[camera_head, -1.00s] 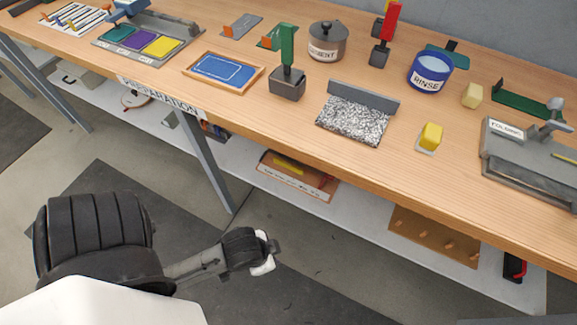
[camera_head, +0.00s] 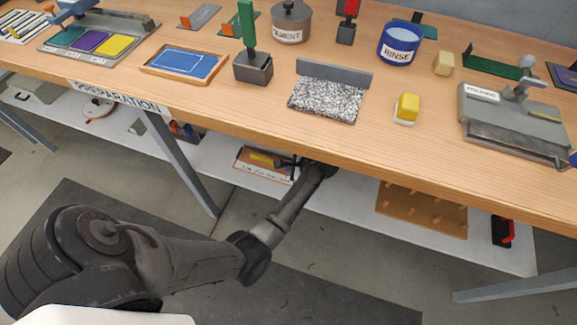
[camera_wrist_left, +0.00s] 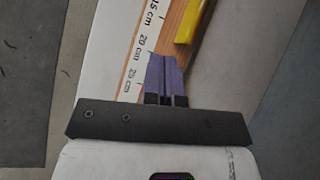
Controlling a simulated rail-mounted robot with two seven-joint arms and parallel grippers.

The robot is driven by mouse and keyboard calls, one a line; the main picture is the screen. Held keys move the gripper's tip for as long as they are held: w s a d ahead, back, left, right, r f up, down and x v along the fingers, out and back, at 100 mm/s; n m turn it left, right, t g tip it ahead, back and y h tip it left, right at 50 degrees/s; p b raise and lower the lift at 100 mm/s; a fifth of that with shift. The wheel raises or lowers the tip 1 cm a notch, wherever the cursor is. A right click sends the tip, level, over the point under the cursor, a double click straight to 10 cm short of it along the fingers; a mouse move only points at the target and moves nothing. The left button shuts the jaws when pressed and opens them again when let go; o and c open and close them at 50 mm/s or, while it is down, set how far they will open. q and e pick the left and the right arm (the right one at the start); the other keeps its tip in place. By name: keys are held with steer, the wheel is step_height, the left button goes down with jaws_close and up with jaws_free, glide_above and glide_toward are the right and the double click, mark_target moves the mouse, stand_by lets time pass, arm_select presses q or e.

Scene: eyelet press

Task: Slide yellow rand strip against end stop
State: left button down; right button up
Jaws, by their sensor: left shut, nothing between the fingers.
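The yellow rand strip (camera_head: 263,158) lies on a small wooden gauge board (camera_head: 246,170) on the shelf under the bench. In the left wrist view the strip (camera_wrist_left: 188,20) shows as a yellow bar at the top, along the wood. A white scale (camera_wrist_left: 133,55) marked 15, 20 and 25 cm runs beside it. My left gripper (camera_wrist_left: 165,57) is shut and empty, its purple fingers together over the scale's edge, just short of the strip's near end. In the head view my left arm reaches under the bench edge to the board's right. I cannot make out the end stop. My right gripper is out of view.
The bench top (camera_head: 230,105) overhangs the shelf (camera_head: 345,205). A wooden peg board (camera_head: 420,210) lies on the shelf to the right, with clear shelf between. A bench leg (camera_head: 180,165) stands left of the gauge board.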

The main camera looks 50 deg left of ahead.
arm_select(q)
steer(key=w+d+r+m+g+b, duration=0.1)
steer(key=w+r+m+g, duration=0.15)
steer(key=w, duration=0.35)
steer(key=shift+m+t, duration=0.35)
steer(key=shift+m, duration=0.2)
steer(key=b+x, duration=0.5)
steer(key=x, duration=0.3)
steer(key=shift+d+f, duration=0.1)
steer(key=shift+d, duration=0.05)
steer(key=shift+b+x, duration=0.35)
steer(key=shift+x, duration=0.45)
